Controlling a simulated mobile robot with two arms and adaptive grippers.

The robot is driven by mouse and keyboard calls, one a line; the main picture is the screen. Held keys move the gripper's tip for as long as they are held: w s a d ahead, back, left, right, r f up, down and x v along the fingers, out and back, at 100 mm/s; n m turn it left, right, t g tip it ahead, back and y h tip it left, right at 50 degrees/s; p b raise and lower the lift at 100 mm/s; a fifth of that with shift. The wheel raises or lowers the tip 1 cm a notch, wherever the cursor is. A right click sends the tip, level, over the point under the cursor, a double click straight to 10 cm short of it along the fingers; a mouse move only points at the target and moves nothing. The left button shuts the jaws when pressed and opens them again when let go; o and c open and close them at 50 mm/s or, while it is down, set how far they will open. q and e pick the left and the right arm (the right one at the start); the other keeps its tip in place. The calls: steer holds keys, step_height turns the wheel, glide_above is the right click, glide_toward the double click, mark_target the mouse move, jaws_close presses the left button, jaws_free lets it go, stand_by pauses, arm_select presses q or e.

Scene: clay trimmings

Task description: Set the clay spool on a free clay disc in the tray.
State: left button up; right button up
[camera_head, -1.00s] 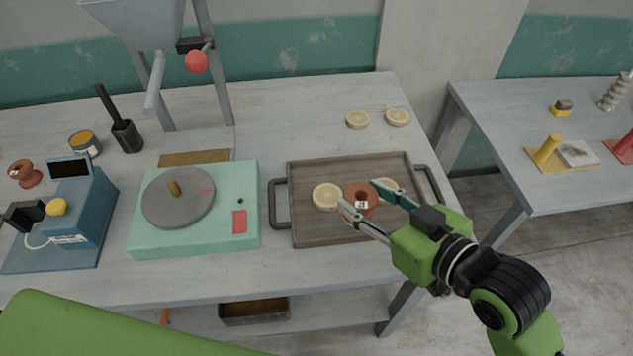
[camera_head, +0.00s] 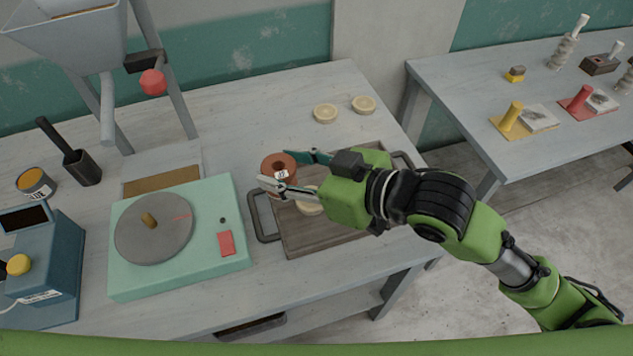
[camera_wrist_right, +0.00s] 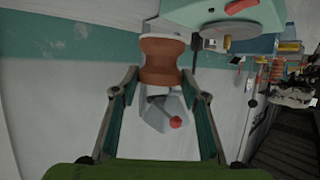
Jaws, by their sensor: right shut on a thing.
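The clay spool (camera_head: 277,161) is reddish brown with a small white label. My right gripper (camera_head: 275,168) is shut on it and holds it by the back left corner of the tray. In the right wrist view the spool (camera_wrist_right: 160,60) sits between the two fingertips (camera_wrist_right: 160,78). The brown tray (camera_head: 305,240) has dark handles. A pale clay disc (camera_head: 308,208) lies in it, partly hidden by the gripper. The gripper and arm hide much of the tray's right part. My left gripper is not in view.
Two more pale discs (camera_head: 325,113) lie on the table behind the tray. A mint-green turntable box (camera_head: 180,280) stands left of the tray. A hopper stand (camera_head: 70,40) with a red knob is at the back left. Another table (camera_head: 460,105) with stamps stands at right.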

steer(key=w+d+f, duration=0.1)
steer(key=f, duration=0.1)
steer(key=w+d+f, duration=0.1)
steer(key=d+f, duration=0.1)
steer(key=w+d+f, duration=0.1)
steer(key=f, duration=0.1)
steer(key=shift+w+d+f, duration=0.1)
steer(key=shift+w+d, duration=0.25)
steer(key=shift+w, duration=0.05)
steer(key=f, duration=0.1)
steer(key=f+p, duration=0.1)
steer(key=f, duration=0.1)
steer(key=shift+w+d, duration=0.1)
steer(key=shift+d, duration=0.1)
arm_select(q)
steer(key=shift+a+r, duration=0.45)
arm_select(e)
steer(key=shift+f, duration=0.25)
steer(key=shift+f, duration=0.2)
steer(key=o, duration=1.3)
steer(key=shift+c, duration=0.2)
steer(key=shift+r, duration=0.1)
